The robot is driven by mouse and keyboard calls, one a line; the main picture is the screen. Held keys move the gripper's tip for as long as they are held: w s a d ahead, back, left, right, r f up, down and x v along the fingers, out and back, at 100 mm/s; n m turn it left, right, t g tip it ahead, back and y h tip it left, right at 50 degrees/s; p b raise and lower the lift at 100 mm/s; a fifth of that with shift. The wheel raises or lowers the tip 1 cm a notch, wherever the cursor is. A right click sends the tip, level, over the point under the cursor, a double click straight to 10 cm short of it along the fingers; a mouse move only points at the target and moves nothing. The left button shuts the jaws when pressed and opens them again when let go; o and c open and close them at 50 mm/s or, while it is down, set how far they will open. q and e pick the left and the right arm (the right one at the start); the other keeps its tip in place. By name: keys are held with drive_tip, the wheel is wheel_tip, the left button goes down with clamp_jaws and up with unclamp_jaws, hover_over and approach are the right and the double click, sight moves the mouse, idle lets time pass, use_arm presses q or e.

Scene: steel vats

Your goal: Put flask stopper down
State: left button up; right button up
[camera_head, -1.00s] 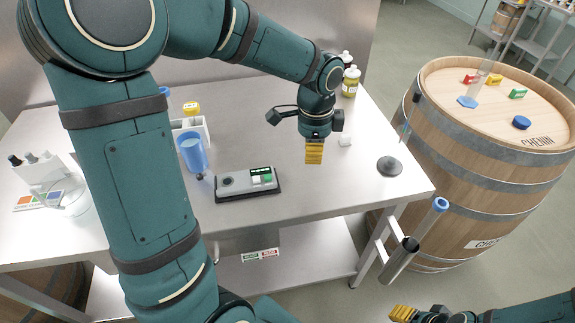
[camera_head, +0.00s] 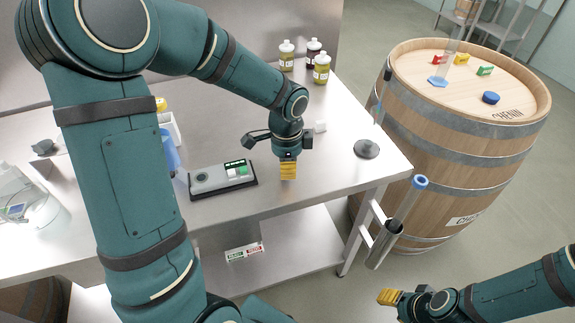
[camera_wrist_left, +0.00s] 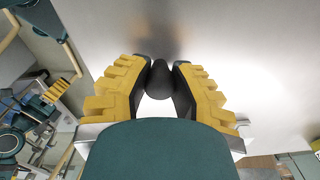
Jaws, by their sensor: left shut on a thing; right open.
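My left gripper (camera_head: 288,176) is over the steel table (camera_head: 335,190), to the right of the grey instrument and near the table's front edge. In the left wrist view, its yellow fingers are shut on a dark, rounded flask stopper (camera_wrist_left: 164,80). A blurred dark reflection shows on the steel beyond it. The stopper is hidden by the fingers in the head view, and I cannot tell its exact height above the table. My right gripper (camera_head: 388,297) is open and empty, low at the bottom right, away from the table.
A grey instrument (camera_head: 203,183) lies left of the left gripper. Several bottles (camera_head: 321,68) stand behind. A metal tube holder (camera_head: 385,244) juts from the table's right side, beside a barrel (camera_head: 450,160).

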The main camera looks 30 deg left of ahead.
use_arm(q)
drive_tip(key=shift+f, duration=0.2)
drive_tip(key=o, duration=0.8)
drive_tip(key=shift+r, duration=0.1)
drive_tip(key=shift+r, duration=0.2)
wheel_tip(320, 180, up, 12)
drive_tip(key=p, duration=0.3)
drive_tip(key=shift+f, duration=0.1)
